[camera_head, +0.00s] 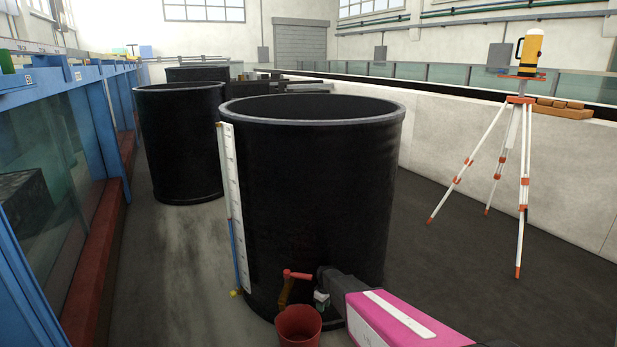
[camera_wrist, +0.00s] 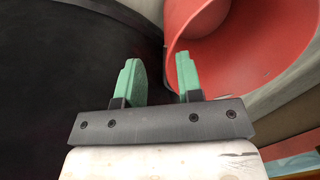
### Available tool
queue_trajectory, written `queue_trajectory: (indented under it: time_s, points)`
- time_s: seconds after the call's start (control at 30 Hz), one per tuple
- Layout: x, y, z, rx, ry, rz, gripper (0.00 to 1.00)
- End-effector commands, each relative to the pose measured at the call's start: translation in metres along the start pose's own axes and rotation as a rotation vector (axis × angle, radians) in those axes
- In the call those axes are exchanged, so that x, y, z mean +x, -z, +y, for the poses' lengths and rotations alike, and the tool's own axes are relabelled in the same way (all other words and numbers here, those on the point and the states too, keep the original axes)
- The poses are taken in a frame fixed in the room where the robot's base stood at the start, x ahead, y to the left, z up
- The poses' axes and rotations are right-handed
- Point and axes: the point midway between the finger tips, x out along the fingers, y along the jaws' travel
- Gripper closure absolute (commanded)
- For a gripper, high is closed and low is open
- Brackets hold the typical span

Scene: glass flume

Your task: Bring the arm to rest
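My pink and grey arm (camera_head: 385,318) reaches in from the lower right of the head view. It extends toward the foot of a large black tank (camera_head: 310,190). My gripper (camera_head: 321,298) is low beside the tank, near a red bucket (camera_head: 299,328). In the wrist view, my gripper (camera_wrist: 160,82) has two green fingers standing apart with nothing between them. The red bucket (camera_wrist: 225,75) is just beyond the right finger, with its open mouth in view. I cannot tell whether the finger touches it. The dark tank wall (camera_wrist: 60,80) fills the left of that view.
A red-handled tap (camera_head: 297,275) juts from the tank above the bucket. A white scale strip (camera_head: 233,210) runs down the tank's left side. A tripod with a yellow instrument (camera_head: 522,95) stands at right. The blue-framed flume (camera_head: 60,140) lines the left.

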Motion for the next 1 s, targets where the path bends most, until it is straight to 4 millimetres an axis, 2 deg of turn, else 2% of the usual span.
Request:
queue_trajectory:
  time_s: [0.3,0.47,0.57,0.77,0.87,1.0]
  points:
    - [-0.011,-0.006,-0.002,0.031,-0.004,-0.002,0.66]
    - [-0.032,-0.019,-0.007,0.076,-0.010,-0.001,0.66]
    - [-0.052,-0.031,-0.012,0.121,-0.015,0.000,0.66]
    - [-0.105,-0.067,-0.028,0.246,-0.028,0.006,0.66]
    - [-0.144,-0.095,-0.043,0.343,-0.038,0.011,0.66]
    - [-0.208,-0.147,-0.073,0.523,-0.057,0.020,0.66]
